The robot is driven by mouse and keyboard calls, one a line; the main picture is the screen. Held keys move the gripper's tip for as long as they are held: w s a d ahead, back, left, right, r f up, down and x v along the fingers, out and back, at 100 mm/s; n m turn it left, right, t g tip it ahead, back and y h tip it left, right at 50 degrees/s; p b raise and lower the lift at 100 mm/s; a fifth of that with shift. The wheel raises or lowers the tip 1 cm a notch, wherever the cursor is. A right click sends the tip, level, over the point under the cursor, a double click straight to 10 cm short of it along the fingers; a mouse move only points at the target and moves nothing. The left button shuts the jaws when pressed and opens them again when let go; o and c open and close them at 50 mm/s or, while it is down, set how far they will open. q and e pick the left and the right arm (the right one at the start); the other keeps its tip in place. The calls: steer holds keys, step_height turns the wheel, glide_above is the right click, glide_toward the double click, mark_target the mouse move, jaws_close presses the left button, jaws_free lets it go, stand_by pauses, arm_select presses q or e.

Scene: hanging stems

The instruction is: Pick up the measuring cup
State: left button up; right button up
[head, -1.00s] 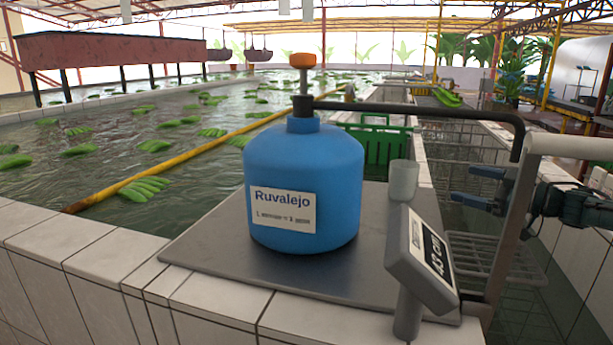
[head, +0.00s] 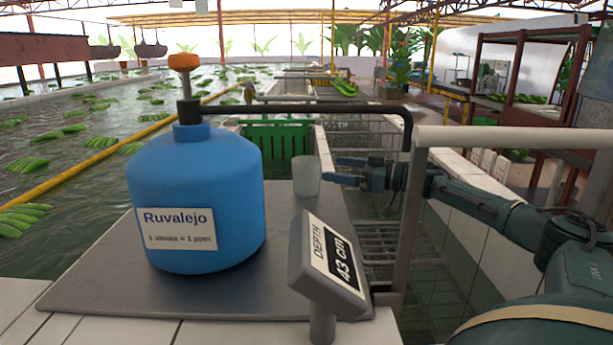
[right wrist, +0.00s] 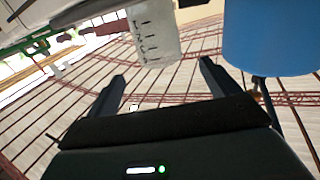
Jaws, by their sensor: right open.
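The measuring cup (head: 306,176) is a small translucent grey cup. It stands upright at the back right of the grey metal plate, behind the depth display. In the right wrist view the cup (right wrist: 155,38) shows graduation marks and lies ahead of the fingertips, roughly in line with the gap between them. My right gripper (head: 343,171) is open and empty just right of the cup, its two blue fingers pointing at it. Its spread fingers also show in the right wrist view (right wrist: 163,76). My left gripper is not in view.
A blue jug (head: 195,190) with an orange-topped pump stands left of the cup, its black spout pipe (head: 350,108) passing above. The depth display (head: 328,265) stands in front. A grey post (head: 408,220) and rail stand beside my right arm. A green crate (head: 280,142) is behind.

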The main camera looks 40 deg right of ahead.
mark_target(320, 165)
steer(key=shift+p+x, duration=0.5)
steer(key=shift+x, duration=3.3)
steer(key=shift+s, duration=0.1)
steer(key=shift+c, duration=0.2)
steer(key=c, duration=1)
